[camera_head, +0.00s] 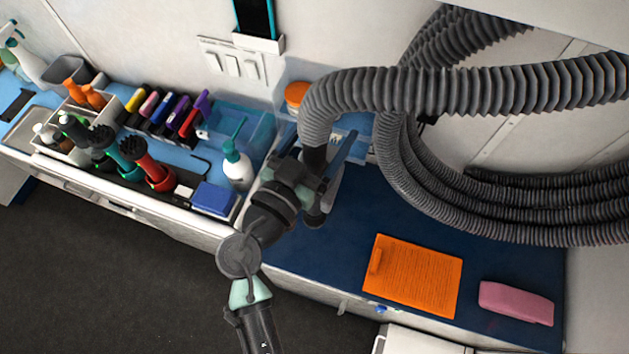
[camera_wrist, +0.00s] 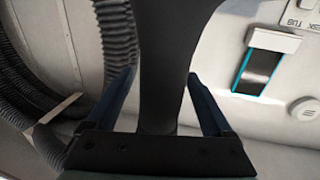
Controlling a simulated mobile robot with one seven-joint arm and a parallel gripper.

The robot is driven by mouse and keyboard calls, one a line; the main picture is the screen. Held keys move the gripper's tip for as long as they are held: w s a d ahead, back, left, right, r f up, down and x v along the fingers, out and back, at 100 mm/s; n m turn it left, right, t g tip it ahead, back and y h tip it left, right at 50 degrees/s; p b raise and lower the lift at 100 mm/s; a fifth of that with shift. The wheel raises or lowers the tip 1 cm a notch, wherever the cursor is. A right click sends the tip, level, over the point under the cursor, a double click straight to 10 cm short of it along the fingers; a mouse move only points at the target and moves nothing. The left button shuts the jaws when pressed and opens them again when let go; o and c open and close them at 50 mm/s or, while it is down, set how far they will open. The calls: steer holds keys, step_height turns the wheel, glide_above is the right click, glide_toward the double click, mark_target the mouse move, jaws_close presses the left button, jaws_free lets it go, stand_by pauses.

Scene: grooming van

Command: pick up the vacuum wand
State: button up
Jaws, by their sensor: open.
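The vacuum wand, a black tube at the end of a grey ribbed hose (camera_head: 450,92), shows as a dark piece (camera_head: 316,158) beside my gripper (camera_head: 318,142) in the head view. In the wrist view the dark wand (camera_wrist: 172,50) runs down the middle, between the two dark blue fingers of my gripper (camera_wrist: 162,76). The fingers are open, one on each side, with gaps to the wand visible on both sides. The wand's lower end is hidden by my gripper.
A white pump bottle (camera_head: 237,168) and blue box (camera_head: 213,198) stand left of my gripper. An orange clipboard (camera_head: 412,275) and pink block (camera_head: 516,302) lie on the dark blue worktop (camera_head: 350,230). Coiled hose (camera_head: 520,215) fills the right wall.

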jaws_close()
steer(key=shift+r, duration=0.1)
